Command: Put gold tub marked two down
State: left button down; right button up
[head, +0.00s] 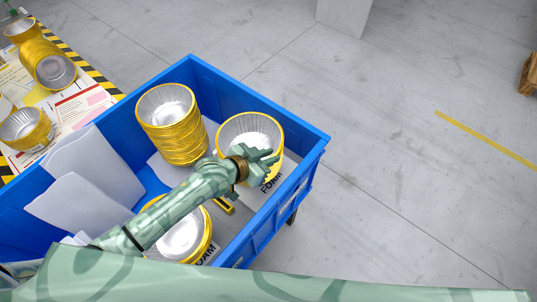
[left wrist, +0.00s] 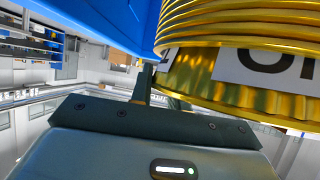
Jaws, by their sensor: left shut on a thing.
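A gold tub with a pale silvery inside (head: 250,127) stands upright or nearly so in the right corner of the blue bin. My left gripper (head: 266,162) is at its near rim and shut on it. In the left wrist view, stacked gold rings and a ribbed gold wall (left wrist: 225,80) fill the upper right, beside one finger of the left gripper (left wrist: 150,85). A white label on that wall shows only part of its lettering, and I cannot read a number. Whether the tub touches the bin floor is hidden. My right gripper is not in view.
The blue bin (head: 312,137) also holds a tall stack of gold tubs (head: 180,143), another gold tub group (head: 185,238) partly behind my arm, and white sheets (head: 95,165). More gold tubs (head: 52,65) lie on a striped surface at left.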

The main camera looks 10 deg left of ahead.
pick_arm(q)
jog(key=shift+f, duration=0.2)
jog(key=c, duration=1.3)
grip_release()
jog(key=shift+r, duration=0.15)
jog(key=shift+s+a+r+p, duration=0.2)
jog(key=shift+r+p, duration=0.15)
jog(key=shift+r, duration=0.1)
jog(key=shift+s+a+r+p, duration=0.2)
jog(key=shift+r+p, duration=0.1)
jog(key=shift+r, duration=0.1)
jog(key=p+v, duration=0.2)
jog(key=v, duration=0.8)
jog(key=shift+s+a+r, duration=0.1)
jog(key=shift+s+a, duration=0.1)
jog(key=shift+s, duration=0.1)
